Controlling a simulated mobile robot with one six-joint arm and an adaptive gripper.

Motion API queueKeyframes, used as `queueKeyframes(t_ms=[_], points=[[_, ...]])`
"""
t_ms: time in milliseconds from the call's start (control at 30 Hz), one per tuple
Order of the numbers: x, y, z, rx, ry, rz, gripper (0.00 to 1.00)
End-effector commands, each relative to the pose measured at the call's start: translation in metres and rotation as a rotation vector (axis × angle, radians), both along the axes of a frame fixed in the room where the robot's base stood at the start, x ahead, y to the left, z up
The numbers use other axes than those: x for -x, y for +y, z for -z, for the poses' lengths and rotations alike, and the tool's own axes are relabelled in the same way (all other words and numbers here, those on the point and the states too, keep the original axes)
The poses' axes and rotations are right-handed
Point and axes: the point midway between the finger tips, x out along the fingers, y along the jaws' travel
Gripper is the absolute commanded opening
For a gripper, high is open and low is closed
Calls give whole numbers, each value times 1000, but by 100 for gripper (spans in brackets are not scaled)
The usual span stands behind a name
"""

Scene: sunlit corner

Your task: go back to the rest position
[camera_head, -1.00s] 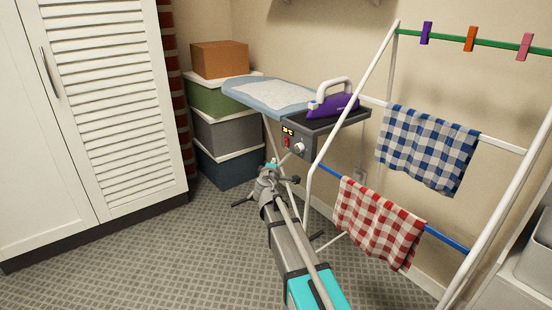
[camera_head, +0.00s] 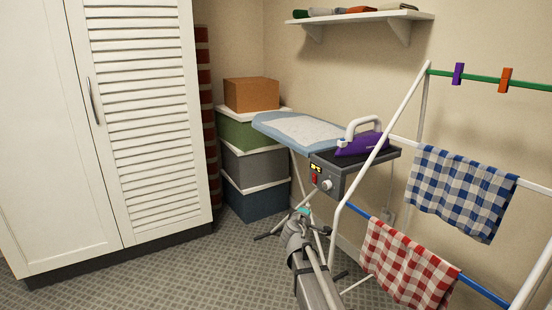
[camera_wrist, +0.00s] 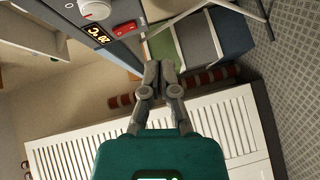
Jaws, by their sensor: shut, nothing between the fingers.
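My gripper (camera_head: 304,213) shows small in the head view, at the far end of my arm. It is in front of and below the control box (camera_head: 340,172) of the ironing station. In the wrist view my gripper (camera_wrist: 158,70) has its two grey fingers together, with nothing between them. The control box (camera_wrist: 100,20) is at the upper left there, with a white dial, a red switch and a lit display. The fingertips look apart from it. A purple iron (camera_head: 362,143) rests on top of the box, beside the ironing board (camera_head: 300,128).
A drying rack (camera_head: 388,142) with a blue checked cloth (camera_head: 455,190) and a red checked cloth (camera_head: 408,262) stands at right. Stacked boxes (camera_head: 252,163) fill the corner. A white louvred cabinet (camera_head: 145,120) is at left. A wall shelf (camera_head: 365,17) hangs above. Floor (camera_head: 190,275) in front is clear.

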Motion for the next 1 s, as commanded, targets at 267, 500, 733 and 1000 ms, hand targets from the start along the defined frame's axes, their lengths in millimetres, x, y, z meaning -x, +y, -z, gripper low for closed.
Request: queueKeyframes(t_ms=[267, 500, 733, 1000], points=[[63, -56, 44, -288, 136, 259, 0], [132, -82, 93, -559, 317, 486, 0], [209, -79, 133, -812, 548, 676, 0], [271, -60, 153, -997, 766, 793, 0]])
